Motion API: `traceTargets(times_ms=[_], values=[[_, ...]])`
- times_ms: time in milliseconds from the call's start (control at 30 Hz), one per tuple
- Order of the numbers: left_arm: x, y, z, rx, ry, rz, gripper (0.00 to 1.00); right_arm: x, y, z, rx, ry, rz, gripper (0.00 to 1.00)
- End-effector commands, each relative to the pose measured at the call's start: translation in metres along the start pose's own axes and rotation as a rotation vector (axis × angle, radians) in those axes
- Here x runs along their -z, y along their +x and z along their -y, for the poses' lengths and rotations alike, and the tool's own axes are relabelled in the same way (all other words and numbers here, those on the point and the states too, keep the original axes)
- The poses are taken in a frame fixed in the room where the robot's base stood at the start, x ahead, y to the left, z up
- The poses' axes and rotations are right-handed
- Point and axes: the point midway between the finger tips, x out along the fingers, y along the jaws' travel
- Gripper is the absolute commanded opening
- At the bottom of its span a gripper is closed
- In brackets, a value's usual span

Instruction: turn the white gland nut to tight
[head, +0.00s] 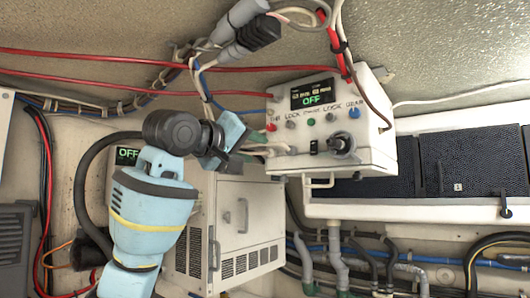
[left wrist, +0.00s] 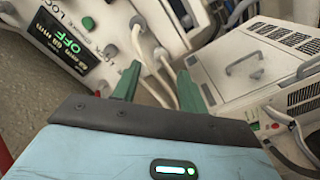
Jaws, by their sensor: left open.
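A white control box (head: 330,125) with a display reading OFF hangs at the upper middle of the head view. It also shows at the upper left of the left wrist view (left wrist: 115,50). Pale cable fittings with white cables sit on the box; one pale gland nut (left wrist: 160,54) shows just beyond my fingers in the left wrist view, and another fitting (left wrist: 137,22) is above it. I cannot tell how tight either is. My left gripper (head: 245,148) is open beside the box's left end. In the left wrist view its green fingers (left wrist: 160,85) straddle white cables, apart from the nut.
A white vented cabinet (head: 232,225) with handles stands below the control box. Dark panels (head: 455,162) are at the right. Red cables (head: 120,58) and a dark connector (head: 258,34) run above. A black knob (head: 342,145) projects from the box front.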

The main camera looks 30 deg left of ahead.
Motion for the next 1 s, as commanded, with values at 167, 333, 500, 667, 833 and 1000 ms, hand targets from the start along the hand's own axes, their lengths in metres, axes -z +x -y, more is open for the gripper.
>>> traceTargets(times_ms=[167, 333, 500, 667, 833, 1000], values=[[-0.001, 0.029, 0.0, 0.002, 0.0, 0.003, 0.43, 0.0, 0.0, 0.0, 0.0, 0.0, 0.001, 0.0], [0.0, 0.047, -0.001, 0.0, 0.0, 0.001, 0.43, 0.001, 0.0, 0.0, -0.001, 0.0, -0.002, 0.0], [0.0, 0.055, -0.001, 0.0, 0.002, 0.0, 0.43, 0.002, 0.001, -0.001, -0.001, 0.0, -0.004, 0.0], [0.0, 0.056, 0.0, 0.0, 0.002, 0.0, 0.43, 0.003, 0.001, -0.001, -0.001, -0.001, -0.005, 0.0], [0.0, 0.056, 0.0, 0.0, 0.002, 0.0, 0.34, 0.003, 0.001, -0.001, -0.001, 0.0, -0.005, 0.0], [0.0, 0.055, 0.0, 0.0, 0.002, 0.0, 0.12, 0.003, 0.001, -0.001, -0.001, 0.0, -0.006, 0.0]])
